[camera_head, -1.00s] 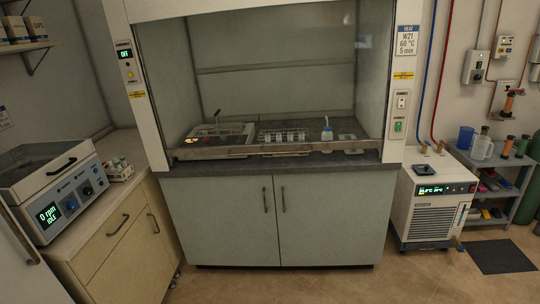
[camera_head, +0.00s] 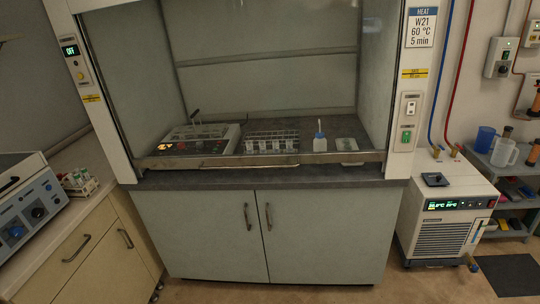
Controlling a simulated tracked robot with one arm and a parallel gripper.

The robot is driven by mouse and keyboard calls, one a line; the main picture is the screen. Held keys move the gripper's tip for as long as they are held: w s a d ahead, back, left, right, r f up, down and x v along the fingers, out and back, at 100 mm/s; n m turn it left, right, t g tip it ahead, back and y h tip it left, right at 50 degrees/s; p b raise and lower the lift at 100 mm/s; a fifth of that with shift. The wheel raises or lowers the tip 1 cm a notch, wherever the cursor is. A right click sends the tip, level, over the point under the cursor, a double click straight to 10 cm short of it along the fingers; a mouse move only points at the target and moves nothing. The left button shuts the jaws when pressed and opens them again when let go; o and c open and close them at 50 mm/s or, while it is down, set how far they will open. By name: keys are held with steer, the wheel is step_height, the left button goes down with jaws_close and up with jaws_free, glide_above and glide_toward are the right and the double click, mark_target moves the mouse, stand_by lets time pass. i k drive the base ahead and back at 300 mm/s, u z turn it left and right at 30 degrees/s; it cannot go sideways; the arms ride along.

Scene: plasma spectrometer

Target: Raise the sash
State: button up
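The fume hood stands in front of me. Its sash appears to be down: a metal bottom rail (camera_head: 262,160) crosses the opening low, just above the dark worktop's front edge (camera_head: 262,178). Clear glass seems to fill the opening above the rail, and the hood's interior shows through it. The top of the sash is out of the frame. My gripper is not in view, so its state and distance from the rail do not show.
Inside the hood are a hotplate-like unit (camera_head: 200,138), a tube rack (camera_head: 272,140) and a small bottle (camera_head: 320,141). A bench with a centrifuge-like device (camera_head: 30,205) is at left. A chiller (camera_head: 443,215) stands at right. Cabinet doors (camera_head: 265,235) are below the hood.

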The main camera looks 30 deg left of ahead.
mark_target(271, 160)
steer(key=i, duration=1.6)
steer(key=u, duration=1.25)
